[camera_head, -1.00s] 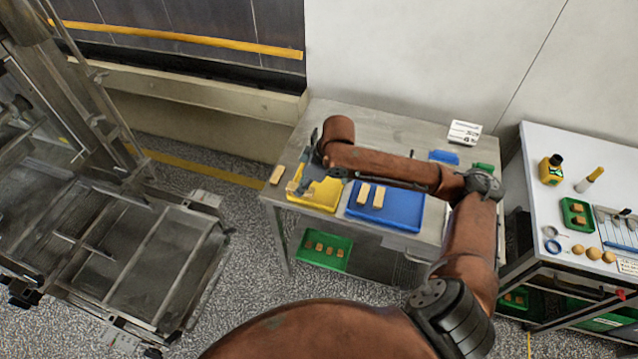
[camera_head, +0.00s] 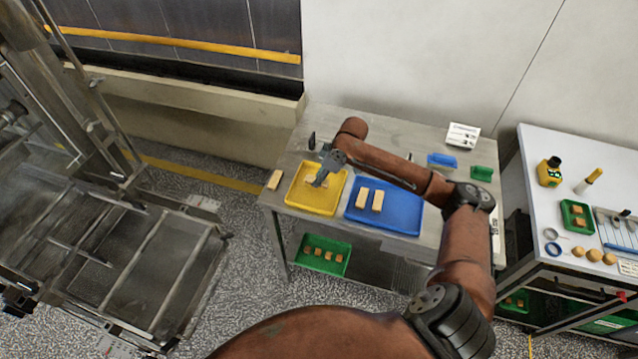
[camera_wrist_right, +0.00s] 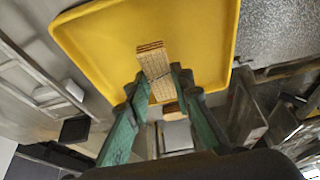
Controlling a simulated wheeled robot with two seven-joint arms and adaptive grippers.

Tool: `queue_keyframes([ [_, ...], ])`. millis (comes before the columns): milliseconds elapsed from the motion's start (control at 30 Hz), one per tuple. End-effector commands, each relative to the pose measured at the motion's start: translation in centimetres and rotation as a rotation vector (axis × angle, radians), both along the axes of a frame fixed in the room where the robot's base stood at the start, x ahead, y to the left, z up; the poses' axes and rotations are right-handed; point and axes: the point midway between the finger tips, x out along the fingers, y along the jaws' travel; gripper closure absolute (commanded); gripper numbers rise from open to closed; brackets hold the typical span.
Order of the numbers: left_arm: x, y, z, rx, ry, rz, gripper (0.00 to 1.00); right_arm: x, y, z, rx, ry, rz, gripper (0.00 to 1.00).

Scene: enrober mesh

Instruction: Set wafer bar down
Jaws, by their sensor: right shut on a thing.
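My right gripper (camera_head: 318,181) is over the yellow tray (camera_head: 329,205) on the steel table. It is shut on a pale tan wafer bar, which shows between its green fingers (camera_wrist_right: 156,82) in the right wrist view as a ridged wafer bar (camera_wrist_right: 153,58) against the yellow tray (camera_wrist_right: 95,40). A second ridged face lies just below it there; I cannot tell if it is the same bar. Whether the bar touches the tray floor is unclear. Another wafer bar (camera_head: 275,179) lies on the table's left edge, outside the tray. My left gripper is not in view.
A blue tray (camera_head: 403,219) with two wafer bars stands to the right of the yellow tray. A small blue bin (camera_head: 442,161), a green bin (camera_head: 482,173) and a white sign (camera_head: 463,135) are at the back right. A green tray (camera_head: 318,262) sits on the shelf below.

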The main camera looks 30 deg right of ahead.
Motion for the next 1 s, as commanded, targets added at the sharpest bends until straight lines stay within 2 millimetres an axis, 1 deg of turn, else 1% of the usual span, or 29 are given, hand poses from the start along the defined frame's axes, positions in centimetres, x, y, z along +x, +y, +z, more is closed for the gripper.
queue_keyframes([
  [33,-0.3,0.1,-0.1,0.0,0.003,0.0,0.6,-0.2,0.2,-1.2,0.002,0.006,0.0,0.93],
  [133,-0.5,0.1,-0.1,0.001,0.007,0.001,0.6,-0.2,0.1,-2.4,0.001,0.003,0.001,0.93],
  [200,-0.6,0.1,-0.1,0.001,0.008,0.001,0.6,-0.1,0.1,-2.7,0.001,0.001,0.002,0.93],
  [500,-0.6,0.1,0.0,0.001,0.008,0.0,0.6,-0.1,0.1,-2.9,0.001,0.001,0.001,0.93],
  [533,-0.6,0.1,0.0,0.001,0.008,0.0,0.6,-0.1,0.1,-2.9,0.001,0.001,0.001,0.78],
  [733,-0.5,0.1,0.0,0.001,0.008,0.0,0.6,-0.1,0.1,-2.9,0.001,0.002,0.001,0.65],
  [800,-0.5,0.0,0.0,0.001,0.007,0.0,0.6,-0.1,0.1,-2.9,0.001,0.002,0.001,0.61],
  [1000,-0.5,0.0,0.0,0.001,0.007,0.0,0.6,-0.1,0.1,-2.9,0.0,0.001,0.0,0.61],
])
